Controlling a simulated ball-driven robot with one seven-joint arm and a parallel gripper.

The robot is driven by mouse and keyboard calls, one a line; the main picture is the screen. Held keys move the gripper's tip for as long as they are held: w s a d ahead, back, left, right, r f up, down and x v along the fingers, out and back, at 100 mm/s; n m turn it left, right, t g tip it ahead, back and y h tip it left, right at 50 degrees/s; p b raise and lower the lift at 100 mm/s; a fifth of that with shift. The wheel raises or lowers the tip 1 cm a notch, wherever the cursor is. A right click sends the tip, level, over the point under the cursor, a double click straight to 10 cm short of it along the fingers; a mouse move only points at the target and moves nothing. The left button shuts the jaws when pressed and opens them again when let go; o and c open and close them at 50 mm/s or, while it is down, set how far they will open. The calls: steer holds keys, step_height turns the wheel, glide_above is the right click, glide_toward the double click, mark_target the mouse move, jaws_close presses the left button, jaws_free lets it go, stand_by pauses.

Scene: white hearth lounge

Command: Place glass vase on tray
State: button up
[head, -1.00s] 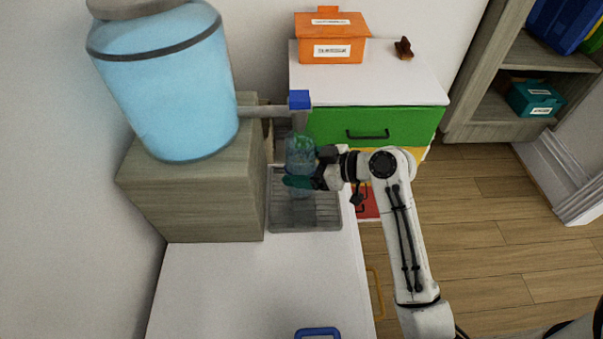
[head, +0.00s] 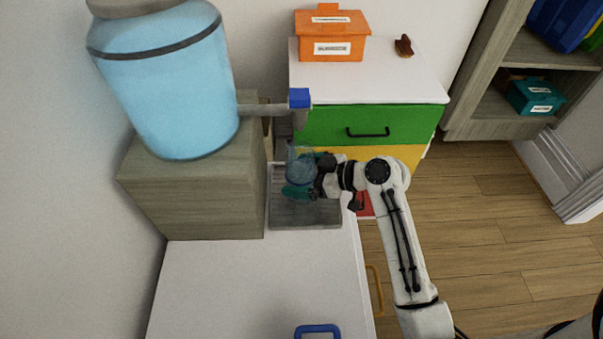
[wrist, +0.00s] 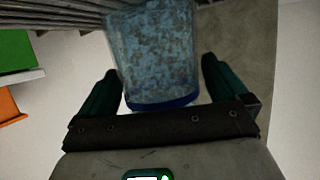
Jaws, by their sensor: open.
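The glass vase (head: 300,168) is blue and see-through. In the head view it appears over the back part of the grey tray (head: 305,216), below the blue-tipped tap. My gripper (head: 305,178) reaches in from the right, with its dark green fingers at the vase. In the wrist view the vase (wrist: 153,55) lies between the two fingers of my open gripper (wrist: 160,70), with a gap visible beside each finger. Grey slats (wrist: 50,18) show past the vase at upper left. The fingers hide part of the vase, and I cannot tell whether its base touches the tray.
A large blue water jar (head: 175,85) stands on a wooden block (head: 200,200) at left. The tap (head: 299,100) overhangs the tray. A drawer unit (head: 375,125) with an orange box (head: 331,40) stands behind. The white counter (head: 255,285) in front is clear.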

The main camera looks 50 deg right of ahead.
steer(key=shift+r, duration=0.1)
steer(key=v, duration=1.2)
steer(key=shift+b, duration=0.4)
